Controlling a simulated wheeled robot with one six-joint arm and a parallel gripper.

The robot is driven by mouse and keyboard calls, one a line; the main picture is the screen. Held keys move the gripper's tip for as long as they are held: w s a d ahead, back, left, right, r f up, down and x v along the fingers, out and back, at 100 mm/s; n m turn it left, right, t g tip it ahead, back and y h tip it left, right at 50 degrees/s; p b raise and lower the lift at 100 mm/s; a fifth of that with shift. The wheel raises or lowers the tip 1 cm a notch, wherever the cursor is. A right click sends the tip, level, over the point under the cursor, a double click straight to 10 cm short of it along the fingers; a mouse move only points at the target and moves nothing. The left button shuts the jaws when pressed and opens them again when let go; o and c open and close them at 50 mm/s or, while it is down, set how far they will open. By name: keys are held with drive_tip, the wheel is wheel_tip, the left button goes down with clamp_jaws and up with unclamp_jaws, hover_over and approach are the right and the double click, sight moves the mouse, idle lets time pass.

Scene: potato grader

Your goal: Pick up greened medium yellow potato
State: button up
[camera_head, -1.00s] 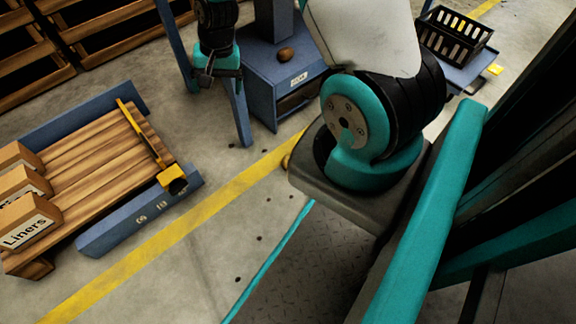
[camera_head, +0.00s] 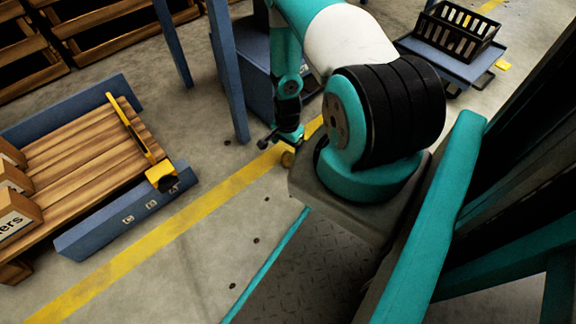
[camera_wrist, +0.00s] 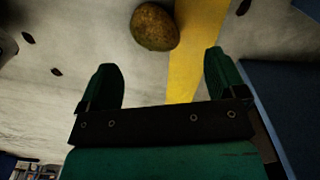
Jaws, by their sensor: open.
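A roundish potato (camera_wrist: 155,26), brownish yellow with a greenish tint, lies on the floor at the edge of the yellow line in the wrist view. My gripper (camera_wrist: 164,75) is open and empty, its two green fingers spread apart, with the potato beyond the fingertips and not touched. In the head view the potato (camera_head: 288,159) shows small beside my base, partly hidden, just right of my gripper (camera_head: 272,139), which hangs low near the floor.
A blue-framed wooden pallet (camera_head: 95,160) with cartons (camera_head: 16,216) stands at left. A blue machine (camera_head: 246,80) with legs is behind my arm. A black crate (camera_head: 456,32) sits on a blue cart at upper right. Small dark bits dot the open floor.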

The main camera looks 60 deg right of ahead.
wheel_tip(320, 180, down, 3)
drive_tip(key=shift+r+b, duration=0.15)
drive_tip(key=shift+b, duration=0.3)
drive_tip(key=f+b, duration=0.4)
drive_tip(key=f, duration=0.1)
drive_tip(key=shift+s+a+f+b, duration=0.15)
drive_tip(key=shift+s+b, duration=0.1)
drive_tip(key=shift+b, duration=0.05)
drive_tip(key=c, duration=1)
drive_tip(key=shift+r, duration=0.25)
